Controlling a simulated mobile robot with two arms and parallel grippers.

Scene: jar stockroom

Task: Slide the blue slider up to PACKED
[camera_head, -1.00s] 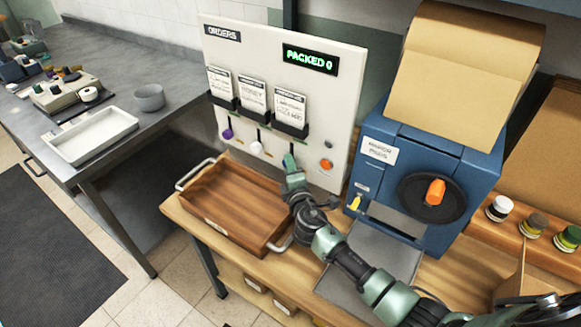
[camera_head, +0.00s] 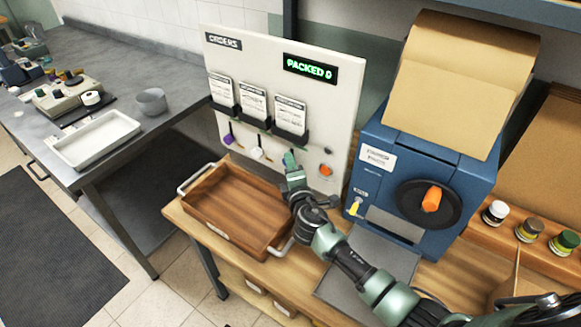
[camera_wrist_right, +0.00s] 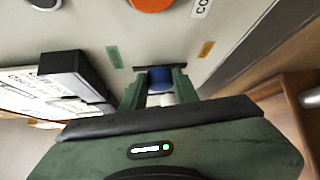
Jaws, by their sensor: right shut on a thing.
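The white ORDERS board (camera_head: 345,110) stands upright at the back of the wooden bench. My right gripper (camera_head: 289,158) is at the board's front, just below the third card pocket (camera_head: 291,134). In the right wrist view, the blue slider (camera_wrist_right: 160,77) sits between the two green fingertips of the right gripper (camera_wrist_right: 160,90), which are shut on it. In the head view the gripper hides the blue slider. A purple slider (camera_head: 229,139) and a white slider (camera_head: 257,153) sit to its left. The lit display (camera_head: 310,69) reads PACKED with a digit. My left gripper is not in view.
An orange button (camera_head: 325,171) is on the board, right of the gripper. A wooden tray (camera_head: 218,231) lies in front of the board. A blue machine (camera_head: 447,170) with an orange-handled dial stands close on the right. The order card pockets jut out above the sliders.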

